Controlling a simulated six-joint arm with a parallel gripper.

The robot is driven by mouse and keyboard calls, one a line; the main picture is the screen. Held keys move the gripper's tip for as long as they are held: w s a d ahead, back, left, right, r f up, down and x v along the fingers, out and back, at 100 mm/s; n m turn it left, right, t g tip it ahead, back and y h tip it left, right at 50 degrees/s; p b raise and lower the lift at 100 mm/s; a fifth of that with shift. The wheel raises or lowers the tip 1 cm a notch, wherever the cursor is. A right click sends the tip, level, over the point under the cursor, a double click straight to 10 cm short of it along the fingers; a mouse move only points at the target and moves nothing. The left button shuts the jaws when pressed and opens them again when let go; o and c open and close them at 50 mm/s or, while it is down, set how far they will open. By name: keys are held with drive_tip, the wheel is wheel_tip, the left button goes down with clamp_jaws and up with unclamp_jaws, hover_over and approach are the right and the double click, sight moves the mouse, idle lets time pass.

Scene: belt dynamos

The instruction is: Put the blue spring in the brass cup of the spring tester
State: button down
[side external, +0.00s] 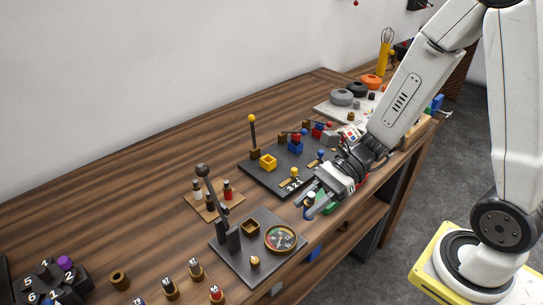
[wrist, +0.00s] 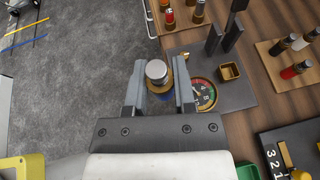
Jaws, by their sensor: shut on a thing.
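My gripper (side external: 304,206) is shut on an upright piece with a silver top, a brass-coloured ring and blue below, which I take for the blue spring (wrist: 157,73). In the side view the blue spring (side external: 309,199) shows only partly between the fingers, above the bench's front edge. The spring tester (side external: 234,258) is a dark plate with a lever post, a round dial and a small square brass cup (side external: 251,227). The brass cup also shows in the wrist view (wrist: 230,71), open and seemingly empty. The held piece is apart from the cup, to its right in the side view.
The dial (side external: 281,238) lies between my gripper and the lever post (side external: 215,205). A wooden rack of small bottles (side external: 214,200) stands behind the tester. A dark board with coloured blocks (side external: 280,170) is behind my gripper. Several numbered pegs (side external: 196,270) stand at the front.

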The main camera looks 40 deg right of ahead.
drive_tip(key=w+a+f, duration=0.3)
drive_tip(key=w+f, duration=0.1)
drive_tip(key=w, duration=0.5)
hover_over(251, 230)
drive_tip(key=shift+s+f, duration=0.15)
drive_tip(key=shift+f, duration=1.2)
drive_tip(key=shift+s+f, duration=0.1)
drive_tip(key=shift+f, duration=1.2)
drive_tip(key=shift+w+f, duration=0.15)
drive_tip(key=shift+f, duration=0.05)
drive_tip(key=shift+w+f, duration=0.1)
drive_tip(key=shift+f, duration=1.5)
drive_tip(key=shift+f, duration=0.15)
drive_tip(key=shift+c, duration=2.2)
unclamp_jaws()
